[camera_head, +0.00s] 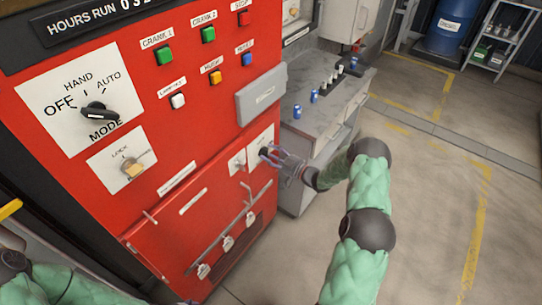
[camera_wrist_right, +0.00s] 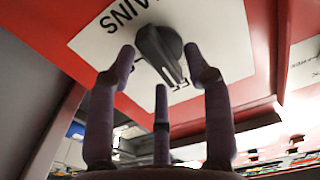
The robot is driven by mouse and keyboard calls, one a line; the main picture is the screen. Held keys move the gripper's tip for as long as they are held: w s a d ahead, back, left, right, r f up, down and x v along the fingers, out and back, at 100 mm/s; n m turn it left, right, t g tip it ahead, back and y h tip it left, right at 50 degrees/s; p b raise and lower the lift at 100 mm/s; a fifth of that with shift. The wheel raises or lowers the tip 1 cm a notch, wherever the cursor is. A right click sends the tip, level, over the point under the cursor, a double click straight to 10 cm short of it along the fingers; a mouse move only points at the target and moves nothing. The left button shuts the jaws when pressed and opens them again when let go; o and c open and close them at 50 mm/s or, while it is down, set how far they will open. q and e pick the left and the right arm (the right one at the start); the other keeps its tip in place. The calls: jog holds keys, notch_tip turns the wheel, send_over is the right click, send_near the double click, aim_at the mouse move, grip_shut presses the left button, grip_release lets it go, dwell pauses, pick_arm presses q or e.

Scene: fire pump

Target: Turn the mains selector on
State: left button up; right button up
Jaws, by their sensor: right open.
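The mains selector is a black rotary knob (camera_wrist_right: 160,50) on a white plate (camera_wrist_right: 95,45) marked MAINS, upside down in the right wrist view. Its narrow end points at a partly hidden label that seems to end in F. In the head view its plate (camera_head: 262,139) is at the lower right of the red cabinet, and the knob is largely hidden by my right gripper (camera_head: 270,156). The right gripper is open, its three fingers (camera_wrist_right: 160,80) spread around the knob with no clear grip.
The red cabinet (camera_head: 75,215) also carries a black mode selector (camera_head: 96,112), a lock knob (camera_head: 131,168), coloured buttons and a grey box (camera_head: 261,95). A grey counter (camera_head: 310,125) with blue cans stands to the right. The floor at right is clear.

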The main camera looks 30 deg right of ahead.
jog(key=shift+w, duration=0.1)
grip_shut()
jog(key=shift+m, duration=0.3)
jog(key=m, duration=0.5)
jog(key=m+p, duration=0.1)
jog(key=m, duration=0.5)
jog(key=f+m+p, duration=0.1)
jog(key=m, duration=0.4)
jog(key=shift+m, duration=0.4)
jog(key=shift+f+m, duration=0.1)
jog(key=shift+m, duration=0.2)
